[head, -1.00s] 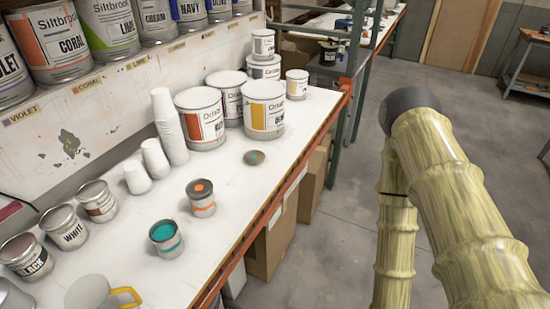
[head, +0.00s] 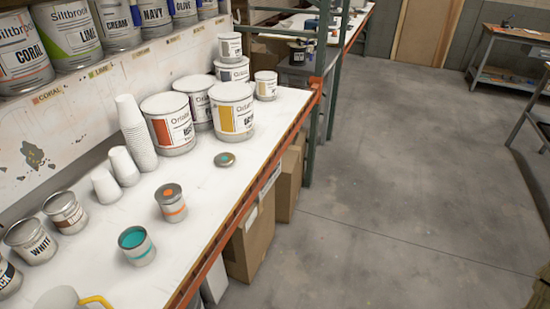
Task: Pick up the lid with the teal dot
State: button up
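The lid with the teal dot (head: 224,159) lies flat on the white bench top, in front of the large paint cans. It is a small grey disc with a teal spot in its middle.
Large paint cans (head: 167,125) and stacked white cups (head: 135,135) stand behind the lid. Several small cans line the left, with a yellow-handled mug (head: 62,299) at the bottom. The bench's orange front edge (head: 235,217) borders open floor (head: 400,180).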

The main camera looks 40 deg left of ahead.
aim_at(225, 159)
jog(key=z, duration=0.75)
jog(key=i, duration=1.25)
jog(key=u, duration=3.35)
